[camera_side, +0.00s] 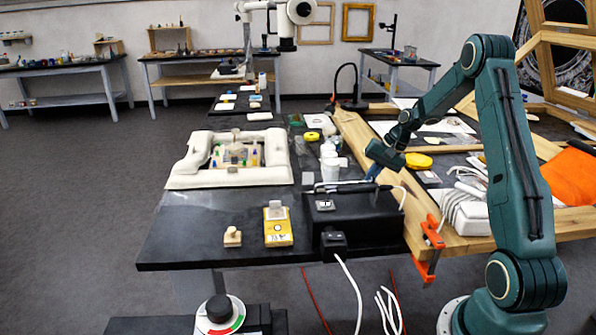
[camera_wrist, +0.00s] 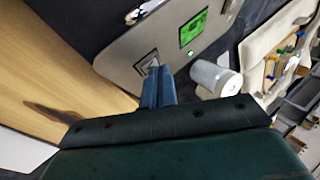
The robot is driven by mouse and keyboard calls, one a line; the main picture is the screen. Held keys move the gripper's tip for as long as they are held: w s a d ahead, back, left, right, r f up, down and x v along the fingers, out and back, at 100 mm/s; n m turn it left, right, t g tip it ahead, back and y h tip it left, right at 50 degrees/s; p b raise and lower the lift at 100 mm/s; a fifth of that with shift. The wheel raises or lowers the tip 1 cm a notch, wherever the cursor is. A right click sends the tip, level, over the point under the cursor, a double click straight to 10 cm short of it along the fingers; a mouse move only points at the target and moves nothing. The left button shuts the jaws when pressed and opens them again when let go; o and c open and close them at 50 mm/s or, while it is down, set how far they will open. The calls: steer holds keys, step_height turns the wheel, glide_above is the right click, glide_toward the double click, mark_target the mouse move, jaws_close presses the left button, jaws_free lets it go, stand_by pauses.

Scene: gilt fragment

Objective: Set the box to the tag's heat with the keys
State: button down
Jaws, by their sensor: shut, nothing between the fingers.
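The black box (camera_side: 350,222) stands near the front edge of the dark bench, with its back toward the side camera. In the wrist view its grey panel (camera_wrist: 135,42) shows a lit green display (camera_wrist: 193,30); I cannot read its digits. My gripper (camera_side: 372,177) is shut and empty, just above the box's far side. In the wrist view the blue fingertips (camera_wrist: 158,70) are at a small key (camera_wrist: 148,62) on the panel, partly covering it. I cannot tell whether they touch it. A yellow block with a card (camera_side: 277,228), possibly the tag, stands left of the box.
White jars (camera_side: 329,160) stand close behind the box; one shows beside the panel in the wrist view (camera_wrist: 215,78). A padded white tray (camera_side: 230,178) holds coloured pieces. An orange clamp (camera_side: 430,245) grips the wooden frame (camera_side: 375,165) at right.

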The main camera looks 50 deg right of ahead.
steer(key=shift+f, duration=0.2)
stand_by(0.4)
steer(key=shift+r, duration=0.15)
steer(key=shift+w+d+r, duration=0.25)
steer(key=shift+r, duration=0.35)
steer(key=shift+r, duration=0.1)
steer(key=r, duration=0.1)
steer(key=w+d+r, duration=0.2)
steer(key=r, duration=0.1)
stand_by(0.7)
